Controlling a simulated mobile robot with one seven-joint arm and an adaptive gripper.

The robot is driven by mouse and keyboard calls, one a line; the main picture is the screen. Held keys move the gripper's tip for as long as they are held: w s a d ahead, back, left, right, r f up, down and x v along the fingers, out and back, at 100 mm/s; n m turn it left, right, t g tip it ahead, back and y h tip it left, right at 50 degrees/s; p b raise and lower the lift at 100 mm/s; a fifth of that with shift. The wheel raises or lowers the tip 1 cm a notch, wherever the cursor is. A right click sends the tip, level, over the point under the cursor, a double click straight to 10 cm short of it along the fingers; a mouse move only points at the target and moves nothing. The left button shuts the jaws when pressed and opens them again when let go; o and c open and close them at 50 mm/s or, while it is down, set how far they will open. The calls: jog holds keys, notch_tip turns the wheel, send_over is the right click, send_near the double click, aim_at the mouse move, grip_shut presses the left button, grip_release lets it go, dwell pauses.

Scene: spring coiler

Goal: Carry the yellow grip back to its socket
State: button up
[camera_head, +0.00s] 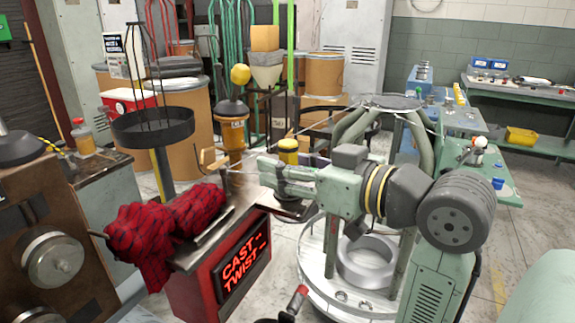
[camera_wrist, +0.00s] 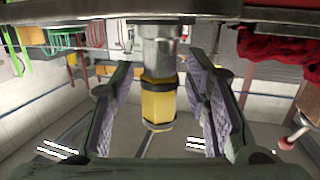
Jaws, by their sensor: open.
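The yellow grip (camera_head: 288,146) is a short yellow cylinder with dark bands, standing upright beyond my near finger in the head view. Its lower part is hidden there by my gripper (camera_head: 286,168). In the wrist view, which is upside down, the yellow grip (camera_wrist: 158,104) sits on a silver metal shaft. My gripper (camera_wrist: 160,82) is open, with a purple-padded finger on each side of the grip. A gap shows between the grip and both pads. I cannot make out which part is its socket.
A red bench (camera_head: 222,280) with a lit sign and a crumpled red checked cloth (camera_head: 165,225) stands to the left. A round white platform (camera_head: 345,298) with a metal ring lies below my arm. A black dish on a stand (camera_head: 152,128) rises behind the cloth.

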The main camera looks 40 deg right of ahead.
jog(key=shift+r+p, duration=0.3)
jog(key=s+d+r+b, duration=0.1)
jog(key=s+b, duration=0.2)
jog(key=s, duration=0.8)
jog(key=shift+s+d+r, duration=0.15)
jog(key=shift+s+d, duration=0.15)
jog(key=shift+s, duration=0.1)
dwell(0.5)
